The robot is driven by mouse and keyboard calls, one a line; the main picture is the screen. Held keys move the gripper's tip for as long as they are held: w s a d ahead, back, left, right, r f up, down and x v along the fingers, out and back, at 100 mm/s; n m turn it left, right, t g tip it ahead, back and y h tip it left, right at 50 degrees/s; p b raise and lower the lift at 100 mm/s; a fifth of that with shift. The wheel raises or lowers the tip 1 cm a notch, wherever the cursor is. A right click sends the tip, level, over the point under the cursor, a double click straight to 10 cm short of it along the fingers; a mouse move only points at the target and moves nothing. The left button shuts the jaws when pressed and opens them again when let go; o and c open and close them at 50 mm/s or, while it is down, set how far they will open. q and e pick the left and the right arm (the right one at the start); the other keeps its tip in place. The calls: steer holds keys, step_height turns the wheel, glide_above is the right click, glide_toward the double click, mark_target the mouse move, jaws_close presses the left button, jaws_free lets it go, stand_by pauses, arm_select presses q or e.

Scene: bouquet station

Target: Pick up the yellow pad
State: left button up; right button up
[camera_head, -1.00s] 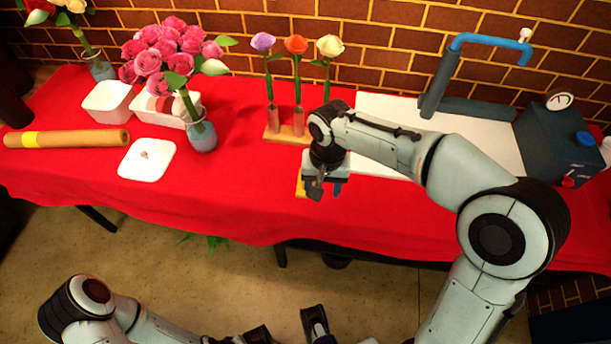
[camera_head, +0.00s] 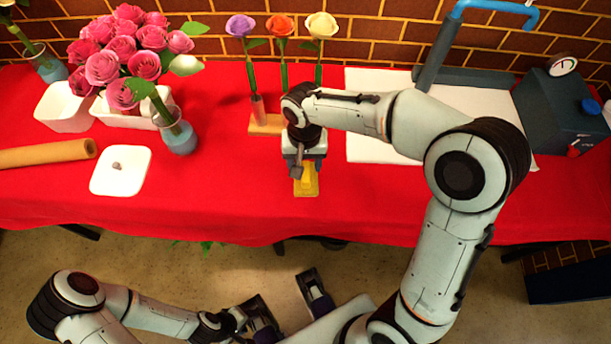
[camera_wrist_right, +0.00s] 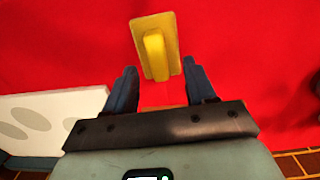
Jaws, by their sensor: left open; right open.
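The yellow pad (camera_head: 306,180) lies on the red tablecloth near the table's front edge, partly hidden under my right gripper in the head view. In the right wrist view the yellow pad (camera_wrist_right: 172,62) is a flat plate with a raised yellow grip bar. My right gripper (camera_head: 303,163) hangs over the pad's far part. In the wrist view its two fingers (camera_wrist_right: 162,88) are apart, with the pad just beyond the tips and roughly centred between them; nothing is held. My left gripper (camera_head: 287,305) is open and empty in front of the table, over the floor.
A flower stand (camera_head: 265,124) with upright flowers is just behind my right gripper. A white board (camera_head: 375,148) lies to its right, with a dark machine (camera_head: 565,105) beyond. A vase of pink roses (camera_head: 180,138), white lid (camera_head: 120,170) and brown roll (camera_head: 45,153) are left. Cloth around the pad is clear.

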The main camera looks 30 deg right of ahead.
mark_target(306, 173)
step_height(306, 173, down, 5)
steer(key=shift+s+d+f+b, duration=0.15)
steer(key=shift+f+b, duration=0.05)
steer(key=shift+b, duration=0.3)
jaws_close()
